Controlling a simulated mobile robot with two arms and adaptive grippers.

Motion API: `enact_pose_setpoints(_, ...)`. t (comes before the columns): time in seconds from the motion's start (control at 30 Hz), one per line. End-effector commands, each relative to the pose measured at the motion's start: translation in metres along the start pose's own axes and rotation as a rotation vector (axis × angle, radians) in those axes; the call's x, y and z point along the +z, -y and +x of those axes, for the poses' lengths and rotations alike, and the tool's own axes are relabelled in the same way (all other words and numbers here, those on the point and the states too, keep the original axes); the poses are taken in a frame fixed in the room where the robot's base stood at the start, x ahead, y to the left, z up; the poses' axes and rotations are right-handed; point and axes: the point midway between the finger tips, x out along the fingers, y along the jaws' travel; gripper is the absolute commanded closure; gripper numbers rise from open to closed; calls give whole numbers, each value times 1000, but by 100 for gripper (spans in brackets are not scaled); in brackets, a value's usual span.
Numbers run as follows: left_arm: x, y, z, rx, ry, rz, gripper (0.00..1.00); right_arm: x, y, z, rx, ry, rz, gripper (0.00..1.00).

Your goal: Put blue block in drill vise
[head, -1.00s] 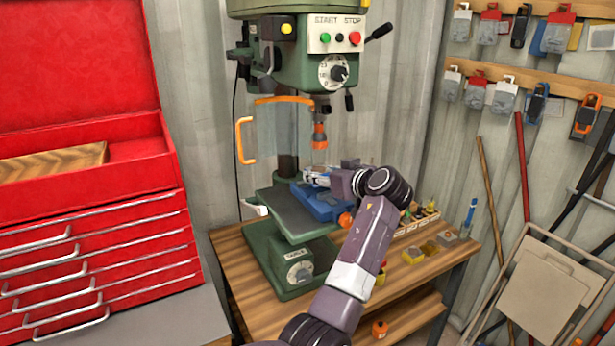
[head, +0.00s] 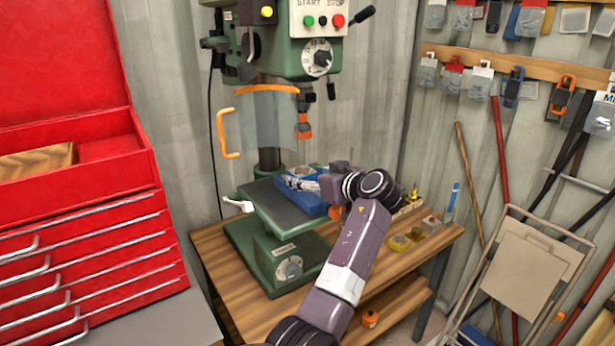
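The blue drill vise (head: 296,199) sits on the grey table of the green drill press (head: 306,62), below the orange-tipped chuck. I cannot make out the block separately.
The press stands on a wooden workbench (head: 215,250). A clear guard with an orange handle (head: 225,134) hangs left of the chuck. A red tool chest (head: 85,235) stands at left, a folded chair (head: 525,275) at right.

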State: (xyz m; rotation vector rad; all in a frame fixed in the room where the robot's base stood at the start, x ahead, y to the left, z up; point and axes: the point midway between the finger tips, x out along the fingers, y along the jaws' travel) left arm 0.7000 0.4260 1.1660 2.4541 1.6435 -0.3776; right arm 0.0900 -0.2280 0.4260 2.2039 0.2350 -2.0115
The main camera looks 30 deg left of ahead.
Motion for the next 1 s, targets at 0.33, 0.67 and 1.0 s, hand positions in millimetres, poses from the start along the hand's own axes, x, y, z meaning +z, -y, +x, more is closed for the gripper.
enact_pose_setpoints(0.33,-1,-1,-7,3,-4,-2,40,1,-14,3,16,1,0,60)
enact_pose_setpoints(0.67,1,-2,-69,6,-3,-5,40,3,-11,25,13,0,1,60)
enact_pose_setpoints(1.0,-1,0,-117,2,-3,-3,40,3,-3,36,4,-1,3,60)
